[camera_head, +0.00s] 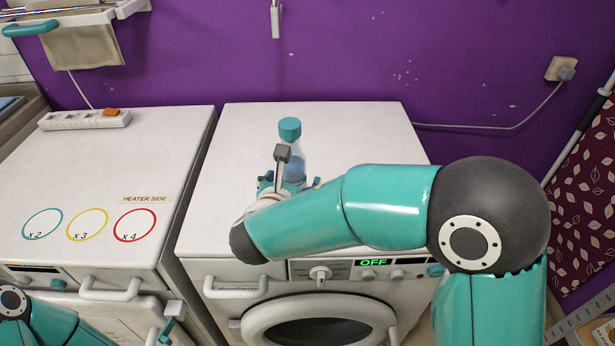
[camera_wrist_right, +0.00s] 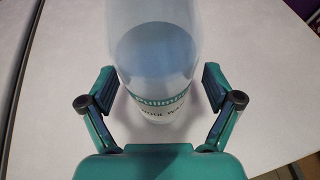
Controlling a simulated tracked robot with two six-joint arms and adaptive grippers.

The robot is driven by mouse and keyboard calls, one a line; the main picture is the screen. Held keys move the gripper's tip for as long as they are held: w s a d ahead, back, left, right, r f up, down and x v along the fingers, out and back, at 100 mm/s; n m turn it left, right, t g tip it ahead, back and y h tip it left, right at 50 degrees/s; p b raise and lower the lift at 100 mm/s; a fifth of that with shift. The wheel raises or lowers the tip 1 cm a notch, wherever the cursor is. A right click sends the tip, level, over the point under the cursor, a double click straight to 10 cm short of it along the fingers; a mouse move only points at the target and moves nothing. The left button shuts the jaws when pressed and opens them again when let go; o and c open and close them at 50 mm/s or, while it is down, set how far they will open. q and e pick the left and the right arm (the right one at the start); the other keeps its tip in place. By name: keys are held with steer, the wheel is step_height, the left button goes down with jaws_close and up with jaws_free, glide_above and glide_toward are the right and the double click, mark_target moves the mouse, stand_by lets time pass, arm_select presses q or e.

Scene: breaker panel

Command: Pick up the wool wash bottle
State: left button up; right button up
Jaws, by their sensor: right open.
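The wool wash bottle (camera_head: 291,150) stands upright on top of the washing machine (camera_head: 350,128), clear with a teal cap. In the right wrist view the bottle (camera_wrist_right: 155,60) stands between the two spread fingers, with a gap on each side; its label is partly visible. My right gripper (camera_wrist_right: 158,90) is open around the bottle's near side and does not visibly touch it. In the head view my right gripper (camera_head: 288,182) is partly hidden by my own arm, which also covers the bottle's lower part. Only part of my left arm shows at the lower left; its gripper is not seen.
A white heater cabinet (camera_head: 110,165) with coloured rings stands at the left, with a power strip (camera_head: 85,119) on it. The purple wall (camera_head: 340,50) is behind. The machine top is clear around the bottle. A patterned ironing board (camera_head: 585,190) leans at the right.

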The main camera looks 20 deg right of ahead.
steer(key=c, duration=1.6)
steer(key=shift+r, duration=0.2)
